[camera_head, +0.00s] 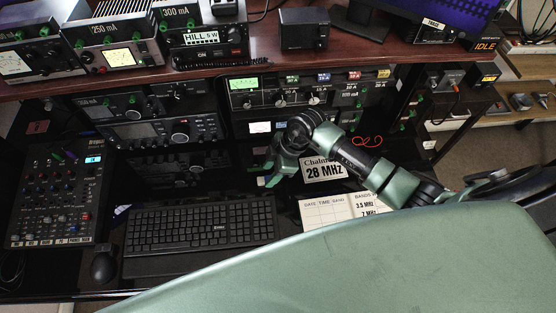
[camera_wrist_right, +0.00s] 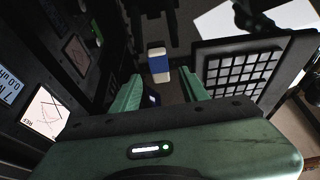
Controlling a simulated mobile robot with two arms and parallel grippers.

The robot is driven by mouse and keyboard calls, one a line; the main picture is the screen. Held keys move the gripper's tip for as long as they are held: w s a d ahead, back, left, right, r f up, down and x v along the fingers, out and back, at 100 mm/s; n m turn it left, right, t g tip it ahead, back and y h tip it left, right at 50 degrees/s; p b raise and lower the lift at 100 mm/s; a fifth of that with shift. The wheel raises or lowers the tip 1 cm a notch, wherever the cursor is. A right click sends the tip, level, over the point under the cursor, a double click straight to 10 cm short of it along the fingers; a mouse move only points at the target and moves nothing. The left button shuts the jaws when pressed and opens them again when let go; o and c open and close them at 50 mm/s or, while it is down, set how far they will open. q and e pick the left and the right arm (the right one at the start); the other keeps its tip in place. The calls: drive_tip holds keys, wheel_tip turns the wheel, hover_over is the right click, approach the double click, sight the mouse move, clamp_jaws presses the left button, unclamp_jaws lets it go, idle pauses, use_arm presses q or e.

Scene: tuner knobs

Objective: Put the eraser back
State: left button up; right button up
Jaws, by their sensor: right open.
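The eraser (camera_wrist_right: 158,64), a small block with a white end and a blue sleeve, shows in the right wrist view just ahead of my right gripper, roughly in line with the gap between its fingers. I cannot tell how far off it is, and I cannot make it out in the head view. My right gripper (camera_head: 268,172) is open, with green fingers, above the dark desk right of the keyboard's far end. Both fingers also show in the right wrist view (camera_wrist_right: 159,84), spread and with nothing visibly held. My left gripper is not in view.
A black keyboard (camera_head: 200,225), a mouse (camera_head: 103,265) and a mixer (camera_head: 54,195) lie to the left. An open logbook (camera_head: 335,211) and a 28 MHz card (camera_head: 324,170) are near my right arm. Radio equipment (camera_head: 305,92) and a wooden shelf (camera_head: 180,72) stand behind.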

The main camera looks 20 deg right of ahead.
drive_tip(key=v, duration=0.9)
drive_tip(key=shift+b, duration=0.35)
drive_tip(key=shift+d+r, duration=0.1)
